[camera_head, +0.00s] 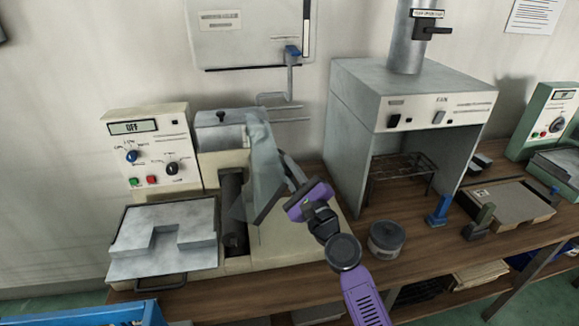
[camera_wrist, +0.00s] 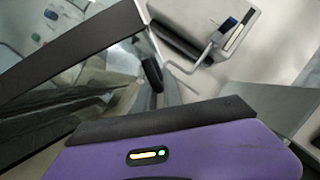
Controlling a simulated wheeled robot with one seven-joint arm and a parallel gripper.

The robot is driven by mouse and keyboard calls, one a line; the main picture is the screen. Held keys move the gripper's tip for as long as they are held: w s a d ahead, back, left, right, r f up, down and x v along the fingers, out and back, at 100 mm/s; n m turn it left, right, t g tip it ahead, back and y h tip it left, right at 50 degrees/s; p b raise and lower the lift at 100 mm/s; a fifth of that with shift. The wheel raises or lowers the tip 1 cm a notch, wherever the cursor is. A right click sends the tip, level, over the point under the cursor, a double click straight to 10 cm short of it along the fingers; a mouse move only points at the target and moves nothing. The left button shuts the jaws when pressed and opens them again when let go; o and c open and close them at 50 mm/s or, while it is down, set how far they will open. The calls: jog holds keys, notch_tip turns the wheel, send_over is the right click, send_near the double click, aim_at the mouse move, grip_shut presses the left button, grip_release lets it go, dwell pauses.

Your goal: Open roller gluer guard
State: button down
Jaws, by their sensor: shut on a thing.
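The roller gluer (camera_head: 222,150) is a cream machine on the bench with a dark roller (camera_head: 233,205) in its middle. Its clear guard (camera_head: 264,165) stands steeply tilted at the roller's right side, and part of the roller shows uncovered. My purple gripper (camera_head: 289,168) is at the guard's right side, shut on the guard. The exact contact is hard to make out. In the wrist view the clear guard (camera_wrist: 85,95) fills the left, with a small black round piece (camera_wrist: 152,74) near the gripper's dark edge.
A control box (camera_head: 150,150) reading OFF stands left, behind a grey metal plate (camera_head: 165,238). A fume hood (camera_head: 400,95) stands close on the right. A round tin (camera_head: 386,238) and a blue stand (camera_head: 439,211) sit on the bench right of my arm.

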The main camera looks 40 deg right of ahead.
aim_at(290, 175)
jog(key=n+p, duration=0.1)
jog(key=w+a+r+n+y+p, duration=0.1)
jog(key=shift+a+r+p, duration=0.2)
jog(key=shift+r+p, duration=0.05)
jog(key=shift+p, duration=0.05)
jog(key=c, duration=1.5)
grip_release()
jog(key=b+v, duration=0.2)
jog(key=v, duration=0.4)
jog(key=shift+s+f, duration=0.15)
jog(key=shift+s, duration=0.05)
jog(key=shift+v, duration=0.8)
